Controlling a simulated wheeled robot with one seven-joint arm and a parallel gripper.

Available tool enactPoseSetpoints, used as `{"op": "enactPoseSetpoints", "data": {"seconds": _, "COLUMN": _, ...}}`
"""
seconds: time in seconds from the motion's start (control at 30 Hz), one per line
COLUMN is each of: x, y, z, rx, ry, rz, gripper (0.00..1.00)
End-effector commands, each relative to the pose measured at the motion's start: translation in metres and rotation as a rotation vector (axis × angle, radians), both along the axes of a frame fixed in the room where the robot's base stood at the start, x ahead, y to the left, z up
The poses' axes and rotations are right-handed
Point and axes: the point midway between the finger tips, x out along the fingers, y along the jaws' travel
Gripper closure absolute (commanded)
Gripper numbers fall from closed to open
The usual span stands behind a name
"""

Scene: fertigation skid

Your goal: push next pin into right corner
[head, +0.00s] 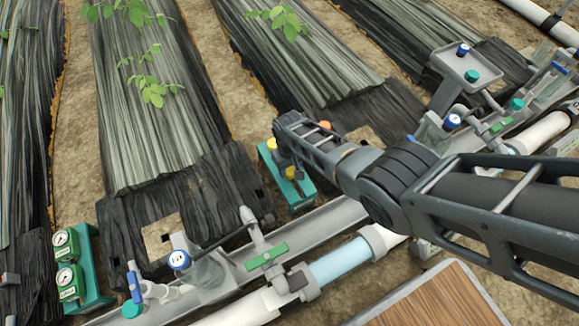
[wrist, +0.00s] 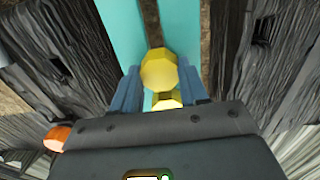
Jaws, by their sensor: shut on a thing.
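My gripper (head: 284,160) is low over the teal rack (head: 306,189) beside the black sheet. In the wrist view its two blue fingers (wrist: 160,86) are shut with yellow pin heads between them. One yellow pin head (wrist: 159,70) shows near the fingertips and a second yellow head (wrist: 167,103) is partly hidden by the gripper body. I cannot tell whether the held pin is clear of the rack. An orange head (head: 325,125) stands by the sheet, and an orange head also shows at the left of the wrist view (wrist: 56,138). The pin shafts are hidden.
A grey channel and pipe (head: 341,263) with green-handled valves run along the front. Two gauges (head: 66,258) on a teal stand are at left. A grey tray (head: 467,72) stands at upper right. A wooden board (head: 440,302) is at the bottom.

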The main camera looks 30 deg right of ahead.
Motion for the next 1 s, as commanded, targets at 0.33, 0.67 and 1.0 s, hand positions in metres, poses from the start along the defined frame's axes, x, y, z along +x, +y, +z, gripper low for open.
{"op": "enactPoseSetpoints", "data": {"seconds": 0.33, "x": 0.0, "y": 0.0, "z": 0.019, "rx": 0.0, "ry": 0.0, "rz": 0.0, "gripper": 0.85}}
{"op": "enactPoseSetpoints", "data": {"seconds": 0.67, "x": 0.0, "y": 0.0, "z": 0.039, "rx": 0.0, "ry": -0.001, "rz": 0.0, "gripper": 0.85}}
{"op": "enactPoseSetpoints", "data": {"seconds": 1.0, "x": 0.0, "y": 0.0, "z": 0.061, "rx": 0.0, "ry": 0.0, "rz": 0.0, "gripper": 0.85}}
